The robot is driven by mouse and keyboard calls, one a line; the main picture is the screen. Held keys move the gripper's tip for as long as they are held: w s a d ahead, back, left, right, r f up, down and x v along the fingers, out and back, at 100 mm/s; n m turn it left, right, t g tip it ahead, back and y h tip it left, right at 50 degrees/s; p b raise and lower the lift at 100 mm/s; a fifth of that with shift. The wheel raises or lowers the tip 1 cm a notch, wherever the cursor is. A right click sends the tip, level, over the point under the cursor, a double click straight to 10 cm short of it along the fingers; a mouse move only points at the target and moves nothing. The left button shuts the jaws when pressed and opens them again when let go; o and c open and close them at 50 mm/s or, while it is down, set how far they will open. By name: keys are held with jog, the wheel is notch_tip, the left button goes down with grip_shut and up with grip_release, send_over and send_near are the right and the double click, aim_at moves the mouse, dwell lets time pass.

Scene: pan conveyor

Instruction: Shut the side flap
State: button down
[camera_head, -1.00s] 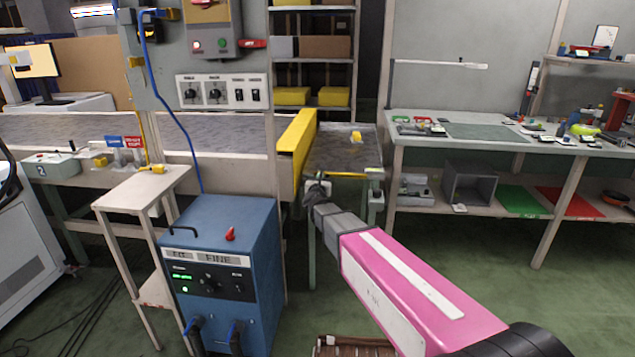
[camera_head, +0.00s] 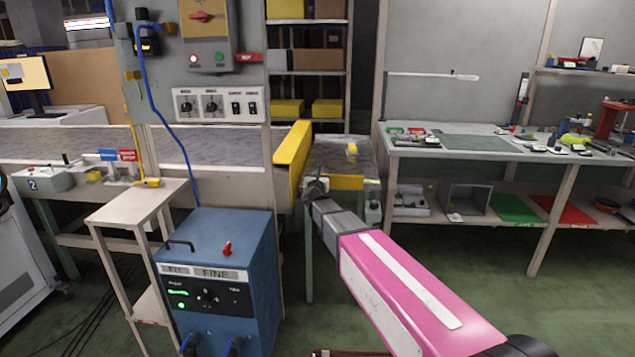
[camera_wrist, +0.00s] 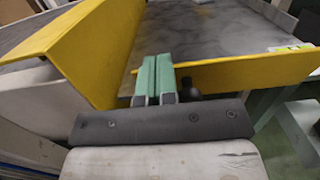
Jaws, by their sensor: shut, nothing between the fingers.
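A low yellow panel, which looks like the side flap (camera_head: 350,183), runs along the near edge of the grey metal bed (camera_head: 335,157). In the wrist view the panel (camera_wrist: 245,70) stands on edge, extending right from the fingers. A taller yellow panel (camera_head: 291,160) stands at the bed's left; it also shows in the wrist view (camera_wrist: 100,45). My gripper (camera_head: 316,186) is shut and empty at the low panel's left end. Its green fingertips (camera_wrist: 153,72) overlap that end in the wrist view; I cannot tell whether they touch it.
A small yellow block (camera_head: 352,149) lies on the metal bed. A blue machine (camera_head: 215,280) and a pale stand (camera_head: 135,205) are at the left. A workbench (camera_head: 450,155) stands at the right. Green floor (camera_head: 470,270) is open in front of the bench.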

jog(key=shift+w+r, duration=0.35)
jog(key=shift+w, duration=0.5)
